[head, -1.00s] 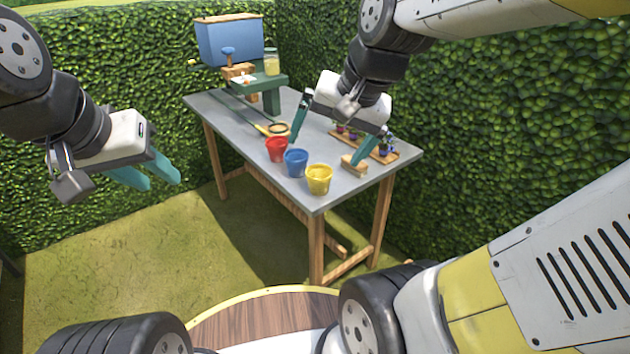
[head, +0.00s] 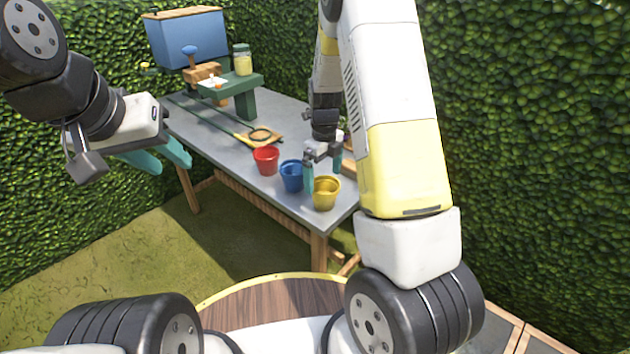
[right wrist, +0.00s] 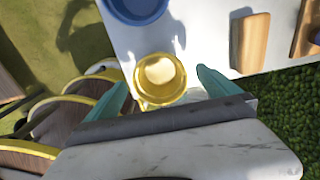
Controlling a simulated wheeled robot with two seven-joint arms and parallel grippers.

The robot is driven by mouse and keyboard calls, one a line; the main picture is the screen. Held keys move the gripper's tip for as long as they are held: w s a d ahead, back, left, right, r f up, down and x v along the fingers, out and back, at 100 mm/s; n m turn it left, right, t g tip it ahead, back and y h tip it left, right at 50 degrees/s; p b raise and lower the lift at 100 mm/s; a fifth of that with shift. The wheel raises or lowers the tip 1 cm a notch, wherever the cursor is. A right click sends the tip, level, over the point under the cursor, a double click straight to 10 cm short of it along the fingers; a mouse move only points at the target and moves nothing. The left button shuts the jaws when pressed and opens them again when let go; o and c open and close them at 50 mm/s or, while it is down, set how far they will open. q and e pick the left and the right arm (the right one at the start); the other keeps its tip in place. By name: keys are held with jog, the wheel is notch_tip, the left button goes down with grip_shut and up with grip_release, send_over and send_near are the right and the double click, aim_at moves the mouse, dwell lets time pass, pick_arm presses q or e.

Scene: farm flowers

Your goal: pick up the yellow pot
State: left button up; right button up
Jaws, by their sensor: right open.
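The yellow pot (head: 326,193) stands upright near the front corner of the grey table, at the end of a row with a blue pot (head: 291,176) and a red pot (head: 266,160). My right gripper (head: 322,180) is open at the yellow pot, its teal fingers pointing down. In the right wrist view the yellow pot (right wrist: 160,78) shows between and just beyond the fingertips; I cannot tell whether they touch it. My left gripper (head: 165,158) hangs left of the table, in the air, with its two fingers apart and nothing between them.
The grey table (head: 215,145) carries a green stand (head: 240,85) with a jar (head: 243,60), and a blue box (head: 187,38) behind. A wooden block (right wrist: 253,43) lies beside the yellow pot. Hedges close off the back and right side.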

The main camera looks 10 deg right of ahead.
aim_at(326, 188)
jog(key=f, duration=0.6)
jog(key=shift+s+d+f, duration=0.2)
jog(key=shift+s+f, duration=0.05)
jog(key=shift+s, duration=0.1)
jog(key=c, duration=1.4)
